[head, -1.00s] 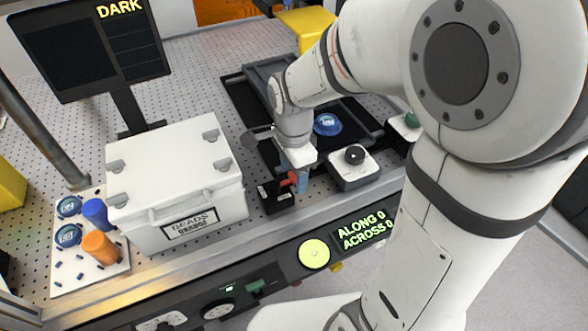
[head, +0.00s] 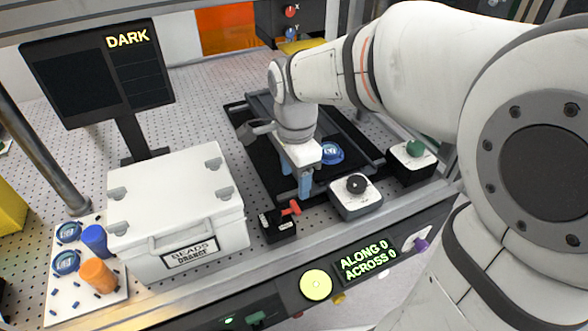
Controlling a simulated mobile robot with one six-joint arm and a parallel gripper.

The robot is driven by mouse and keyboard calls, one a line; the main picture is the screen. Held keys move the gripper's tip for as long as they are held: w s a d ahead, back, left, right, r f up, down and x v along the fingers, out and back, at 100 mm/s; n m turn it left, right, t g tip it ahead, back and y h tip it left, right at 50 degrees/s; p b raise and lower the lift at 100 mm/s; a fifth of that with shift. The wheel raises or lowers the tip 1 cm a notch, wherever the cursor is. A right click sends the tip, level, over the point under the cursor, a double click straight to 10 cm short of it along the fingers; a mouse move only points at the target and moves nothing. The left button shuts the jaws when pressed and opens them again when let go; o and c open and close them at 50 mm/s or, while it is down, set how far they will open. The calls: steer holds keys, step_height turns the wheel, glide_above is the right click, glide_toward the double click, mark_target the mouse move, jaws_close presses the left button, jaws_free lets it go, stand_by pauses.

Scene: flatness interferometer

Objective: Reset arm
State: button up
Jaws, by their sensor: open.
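My gripper (head: 305,187) points down above the front edge of a black tray, at the end of my white arm. It is open and I see nothing between its fingers. A small black box with a red lever (head: 279,222) stands just in front and to the left of it. A grey box with a black knob (head: 356,195) stands to its right. A blue round piece (head: 331,153) lies in the black tray (head: 262,170) behind the gripper, partly hidden by my wrist.
A white lidded box (head: 178,205) stands to the left, beside a white board (head: 62,297) with blue round pieces, a blue cylinder (head: 95,240) and an orange cylinder (head: 98,273). A screen reading DARK (head: 98,72) stands behind. A box with a green knob (head: 412,158) is at right.

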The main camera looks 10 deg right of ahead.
steer(key=s+d+n+t, duration=0.3)
steer(key=s+d+n, duration=0.6)
steer(key=n, duration=0.5)
steer(key=shift+s, duration=0.45)
steer(key=shift+r, duration=0.15)
steer(key=shift+c, duration=0.4)
